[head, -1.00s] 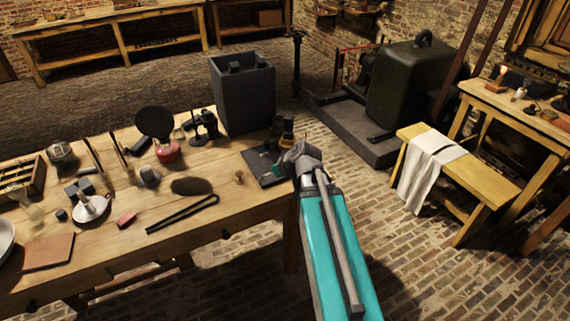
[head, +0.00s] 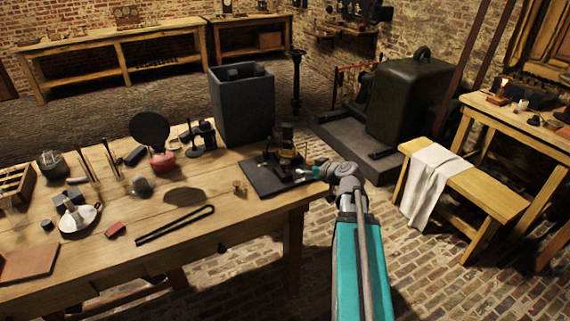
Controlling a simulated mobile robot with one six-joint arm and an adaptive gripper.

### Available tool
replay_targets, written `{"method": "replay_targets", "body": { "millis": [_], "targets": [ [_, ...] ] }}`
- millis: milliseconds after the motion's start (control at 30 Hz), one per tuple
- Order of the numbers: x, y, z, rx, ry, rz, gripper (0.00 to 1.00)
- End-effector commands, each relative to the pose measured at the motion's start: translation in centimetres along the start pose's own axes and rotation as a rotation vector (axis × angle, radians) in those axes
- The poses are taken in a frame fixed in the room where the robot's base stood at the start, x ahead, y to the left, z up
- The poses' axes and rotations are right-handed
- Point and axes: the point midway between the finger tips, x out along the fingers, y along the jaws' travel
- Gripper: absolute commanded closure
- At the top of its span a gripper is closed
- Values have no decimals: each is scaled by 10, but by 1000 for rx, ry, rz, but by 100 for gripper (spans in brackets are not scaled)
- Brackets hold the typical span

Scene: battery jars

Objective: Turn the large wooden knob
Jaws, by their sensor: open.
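A small dark device (head: 286,146) with a brownish part stands on a black base plate (head: 262,180) at the right end of the wooden table. A small wooden knob-shaped piece (head: 239,187) sits on the tabletop just left of the plate. I cannot tell which part is the large wooden knob. My gripper (head: 303,172) is at the right side of the device, over the plate's right edge, pointing left. It is open and small in view; I see nothing held, and cannot tell whether it touches the device.
A tall dark open box (head: 242,108) stands behind the plate. Black tongs (head: 176,224), a round mirror-like disc on a red base (head: 150,130) and several small items lie to the left. A bench with a white cloth (head: 432,185) stands right, with brick floor between.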

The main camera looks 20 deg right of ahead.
Motion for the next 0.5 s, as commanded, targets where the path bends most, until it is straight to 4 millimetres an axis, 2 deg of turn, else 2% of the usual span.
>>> {"method": "replay_targets", "body": {
  "millis": [267, 500],
  "targets": [
    [10, 0, 1, 0, -1, -2, 5],
    [37, 0, 2, -1, -1, -4, 5]
  ]
}}
